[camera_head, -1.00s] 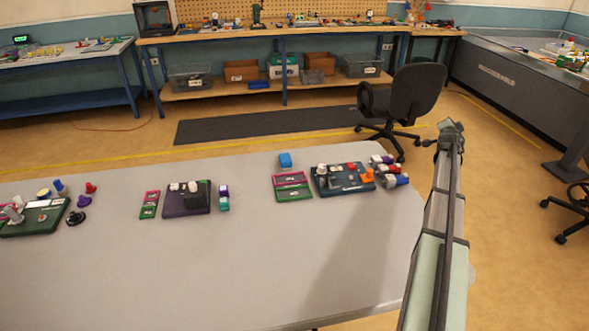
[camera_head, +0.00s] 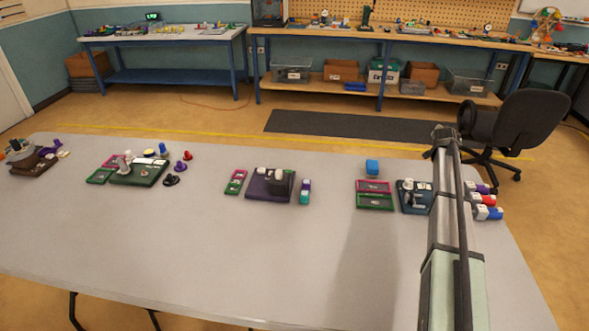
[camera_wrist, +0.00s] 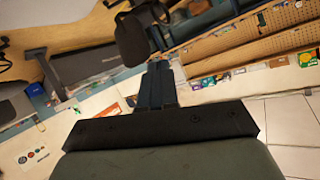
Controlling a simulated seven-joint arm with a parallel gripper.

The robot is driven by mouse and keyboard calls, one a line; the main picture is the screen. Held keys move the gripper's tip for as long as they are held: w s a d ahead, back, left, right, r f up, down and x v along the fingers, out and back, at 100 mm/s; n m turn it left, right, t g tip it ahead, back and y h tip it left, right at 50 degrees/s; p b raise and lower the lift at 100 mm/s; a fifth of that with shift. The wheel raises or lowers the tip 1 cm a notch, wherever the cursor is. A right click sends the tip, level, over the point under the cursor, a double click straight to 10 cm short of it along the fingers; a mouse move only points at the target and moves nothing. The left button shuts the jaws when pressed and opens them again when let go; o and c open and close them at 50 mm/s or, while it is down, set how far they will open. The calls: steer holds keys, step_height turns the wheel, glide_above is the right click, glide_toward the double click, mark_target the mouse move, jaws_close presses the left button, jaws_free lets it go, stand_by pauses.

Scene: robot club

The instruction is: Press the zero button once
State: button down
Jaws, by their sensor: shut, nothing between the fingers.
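Several small button boards stand on the grey table (camera_head: 200,240). A dark purple board (camera_head: 262,190) with white buttons is in the middle, a green board (camera_head: 138,175) is to its left, and a blue board (camera_head: 412,203) is at the right, partly hidden behind my arm. A brown board (camera_head: 30,163) is at the far left. The labels are too small to read, so I cannot tell which button is zero. My gripper (camera_head: 445,134) is shut and empty, raised above the table's right part; its fingers also show in the wrist view (camera_wrist: 158,68).
An office chair (camera_head: 525,130) stands behind the table at right. The table's front is clear.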

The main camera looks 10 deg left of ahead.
steer(key=w+a+n+y, duration=0.15)
steer(key=a+n, duration=0.25)
steer(key=a, duration=1.7)
steer(key=n+g+y, duration=0.1)
steer(key=n+g, duration=0.2)
steer(key=n, duration=0.7)
glide_above(259, 171)
steer(key=shift+w+r, duration=0.1)
steer(key=shift+r, duration=0.1)
steer(key=shift+f, duration=0.15)
steer(key=shift+f, duration=4.25)
steer(key=shift+f, duration=0.15)
steer(key=shift+f, duration=0.3)
